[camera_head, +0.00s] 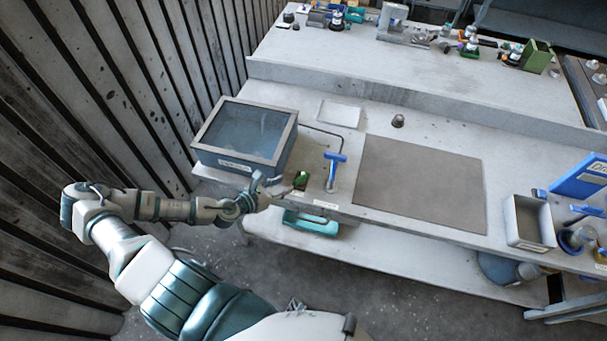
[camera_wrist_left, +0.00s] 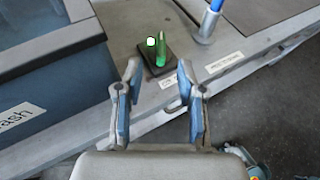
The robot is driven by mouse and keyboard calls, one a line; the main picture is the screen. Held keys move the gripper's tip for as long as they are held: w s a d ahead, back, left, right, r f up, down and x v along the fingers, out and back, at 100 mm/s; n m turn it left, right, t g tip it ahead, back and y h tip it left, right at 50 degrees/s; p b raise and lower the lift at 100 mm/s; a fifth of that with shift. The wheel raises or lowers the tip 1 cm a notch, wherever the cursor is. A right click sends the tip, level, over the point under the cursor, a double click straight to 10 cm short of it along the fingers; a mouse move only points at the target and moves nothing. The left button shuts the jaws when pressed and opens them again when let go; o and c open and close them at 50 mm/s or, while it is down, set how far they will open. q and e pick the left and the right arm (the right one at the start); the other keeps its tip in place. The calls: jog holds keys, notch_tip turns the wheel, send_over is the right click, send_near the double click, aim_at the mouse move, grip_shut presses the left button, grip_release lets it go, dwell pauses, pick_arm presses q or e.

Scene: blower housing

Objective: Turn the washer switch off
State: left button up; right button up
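The washer switch (camera_head: 300,180) is a small dark plate with a green-lit part on the bench's front edge, right of the washer (camera_head: 238,168). In the left wrist view the switch (camera_wrist_left: 157,54) shows a green lever beside a white round spot. The washer is a blue box with a grey-framed clear lid; its labelled side (camera_wrist_left: 50,90) shows at the left of the wrist view. My left gripper (camera_head: 262,190) is just left of the switch in the head view. In the wrist view its two fingers (camera_wrist_left: 160,92) are apart and empty, short of the switch. My right gripper is not seen.
A flat grey-brown panel (camera_head: 420,182) covers the bench's middle. A teal object (camera_head: 312,224) lies below the front edge. A grey bin (camera_head: 529,221) stands at the right. A slatted wall (camera_head: 120,90) is at the left.

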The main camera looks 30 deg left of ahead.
aim_at(302, 176)
pick_arm(q)
jog(key=p+x, duration=0.1)
jog(key=x, duration=0.8)
jog(key=shift+w+d, duration=0.1)
jog(key=shift+w, duration=0.35)
jog(key=shift+w+f, duration=0.25)
jog(key=shift+w, duration=0.05)
jog(key=shift+c, duration=0.4)
jog(key=shift+d+r, duration=0.1)
jog(key=shift+d, duration=0.05)
grip_shut()
